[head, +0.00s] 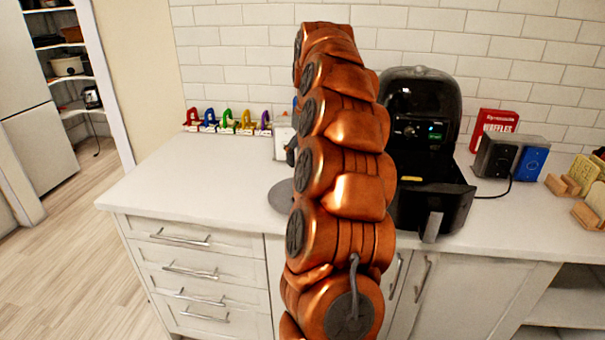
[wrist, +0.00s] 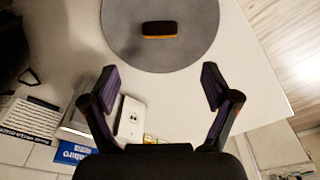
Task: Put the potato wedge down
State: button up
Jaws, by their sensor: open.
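The potato wedge (wrist: 160,29) is a small dark brown piece with an orange edge. In the wrist view it lies on a round grey mat (wrist: 190,55), near its middle. My gripper (wrist: 157,76) is open and its two fingers are wide apart with nothing between them. The wedge is ahead of the fingertips and apart from them. In the head view my copper arm hides the wedge and most of the gripper. Only the left part of the grey mat (head: 280,205) shows there, on the white counter.
A black air fryer (head: 420,125) with its drawer (head: 430,208) pulled out stands right of my arm. A red waffles box (head: 497,130) and toaster (head: 495,157) stand farther right. Coloured clips (head: 228,122) line the back wall. The counter's left part (head: 190,175) is clear.

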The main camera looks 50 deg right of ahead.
jog(key=s+a+f+n+g, duration=0.1)
jog(key=s+a, duration=0.3)
jog(key=a, duration=0.9)
jog(key=s+a+f+n, duration=0.1)
jog(key=s+a+n, duration=0.15)
jog(key=a, duration=1.15)
jog(key=s+a+f, duration=0.3)
jog(key=s, duration=0.4)
jog(key=s+a+f+m+g, duration=0.1)
jog(key=s+a+f, duration=0.2)
jog(key=s, duration=0.4)
jog(key=s+a+f+g, duration=0.1)
jog(key=s+a+f, duration=0.3)
jog(key=s, duration=0.4)
jog(key=shift+f, duration=0.3)
jog(key=shift+r+m, duration=0.1)
jog(key=shift+m, duration=0.15)
notch_tip(320, 180, up, 5)
jog(key=p, duration=0.5)
jog(key=shift+r, duration=0.1)
jog(key=shift+c, duration=0.2)
